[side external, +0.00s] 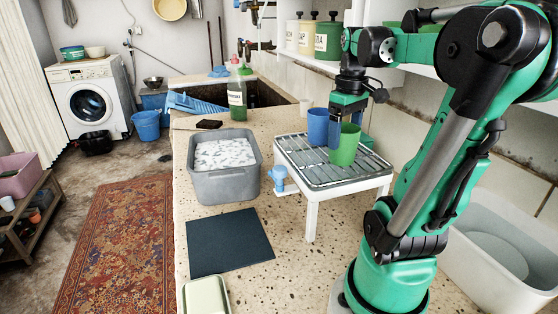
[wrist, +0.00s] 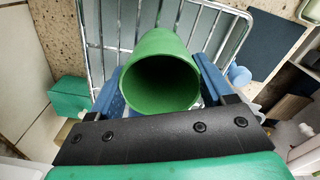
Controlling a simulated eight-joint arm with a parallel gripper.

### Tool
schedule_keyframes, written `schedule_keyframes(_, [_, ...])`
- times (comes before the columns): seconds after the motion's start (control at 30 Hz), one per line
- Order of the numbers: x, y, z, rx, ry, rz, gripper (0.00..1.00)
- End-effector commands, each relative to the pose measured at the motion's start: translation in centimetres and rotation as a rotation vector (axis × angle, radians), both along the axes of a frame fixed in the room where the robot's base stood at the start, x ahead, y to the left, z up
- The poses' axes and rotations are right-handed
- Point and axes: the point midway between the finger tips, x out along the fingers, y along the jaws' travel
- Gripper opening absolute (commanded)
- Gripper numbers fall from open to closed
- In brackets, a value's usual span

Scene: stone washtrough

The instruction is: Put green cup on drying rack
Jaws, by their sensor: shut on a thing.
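The green cup (side external: 344,150) is held by my gripper (side external: 341,125) over the metal grid of the drying rack (side external: 310,163). In the wrist view the green cup (wrist: 168,52) sits between my two blue fingers (wrist: 160,85), its open mouth facing the camera. My gripper is shut on it. The cup looks roughly upright, and its base is at or just above the grid; I cannot tell if it touches. The rack's wires (wrist: 112,30) show behind the cup in the wrist view.
A blue cup (side external: 317,126) stands close beside the green cup, to its left. A grey basin (side external: 223,184) of suds and a dark mat (side external: 229,241) lie left of the rack. A light-blue object (side external: 279,177) is at the rack's left edge. The rack's front right is clear.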

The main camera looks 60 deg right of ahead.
Motion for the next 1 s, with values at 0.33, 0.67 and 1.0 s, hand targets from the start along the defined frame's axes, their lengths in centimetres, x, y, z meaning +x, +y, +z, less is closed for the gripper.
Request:
schedule_keyframes(0.33, [0.0,0.0,-0.2,0.0,0.0,0.0,1.0])
schedule_keyframes(0.67, [0.0,0.0,2.5,0.0,0.0,0.0,1.0])
schedule_keyframes(1.0, [0.0,0.0,9.2,0.0,0.0,0.0,1.0])
